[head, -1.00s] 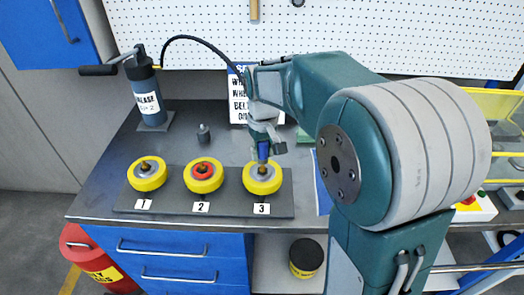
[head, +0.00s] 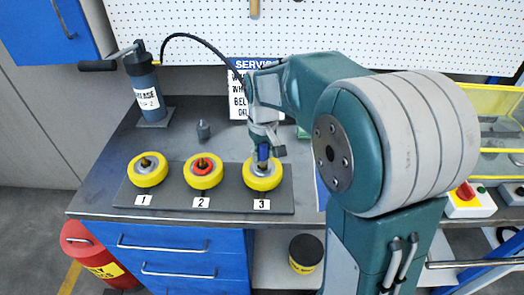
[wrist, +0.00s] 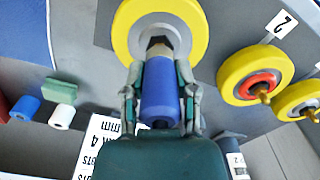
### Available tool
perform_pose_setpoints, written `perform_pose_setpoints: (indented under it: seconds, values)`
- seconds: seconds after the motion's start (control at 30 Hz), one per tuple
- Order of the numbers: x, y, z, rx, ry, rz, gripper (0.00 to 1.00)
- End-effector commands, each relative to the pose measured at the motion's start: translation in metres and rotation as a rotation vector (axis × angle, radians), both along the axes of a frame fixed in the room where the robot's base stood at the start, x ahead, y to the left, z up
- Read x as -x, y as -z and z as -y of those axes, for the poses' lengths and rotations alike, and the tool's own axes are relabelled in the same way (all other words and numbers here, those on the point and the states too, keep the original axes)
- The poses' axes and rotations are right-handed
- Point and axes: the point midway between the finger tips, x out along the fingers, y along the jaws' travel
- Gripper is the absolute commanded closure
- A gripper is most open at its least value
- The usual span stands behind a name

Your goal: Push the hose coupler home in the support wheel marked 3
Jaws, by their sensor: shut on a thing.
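The support wheel marked 3 (head: 247,180) is a yellow ring with a grey hub on the dark base plate, behind its label 3 (head: 261,205). My gripper (head: 264,146) is above its hub, shut on the blue hose coupler (head: 263,155). In the wrist view the coupler (wrist: 160,95) sits between both fingers, its dark front end at the middle of the yellow wheel (wrist: 124,35). The coupler's end reaches the hub fitting in this view. I cannot tell how far it is seated, as the coupler hides the fitting.
Wheel 2 (head: 187,178) with a red hub and wheel 1 (head: 134,176) stand left on the same plate (head: 230,200). A grease pump (head: 146,100) with a black hose is at the back left. A small dark weight-like item (head: 203,131) stands behind wheel 2. A sign (head: 238,95) stands behind my gripper.

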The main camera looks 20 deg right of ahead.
Motion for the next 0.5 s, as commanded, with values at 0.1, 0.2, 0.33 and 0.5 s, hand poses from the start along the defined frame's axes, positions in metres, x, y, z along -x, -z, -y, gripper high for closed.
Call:
perform_pose_setpoints:
  seconds: [0.1,0.2,0.33,0.5]
  values:
    - [0.0002,0.0027,0.0,0.0,0.0,-0.001,1.0]
    - [0.0003,0.0048,0.0,0.0,0.0,0.0,1.0]
    - [0.0002,0.0046,0.0,0.0,0.0,0.0,0.22]
    - [0.0001,0.0045,0.0,0.0,0.0,0.0,0.22]
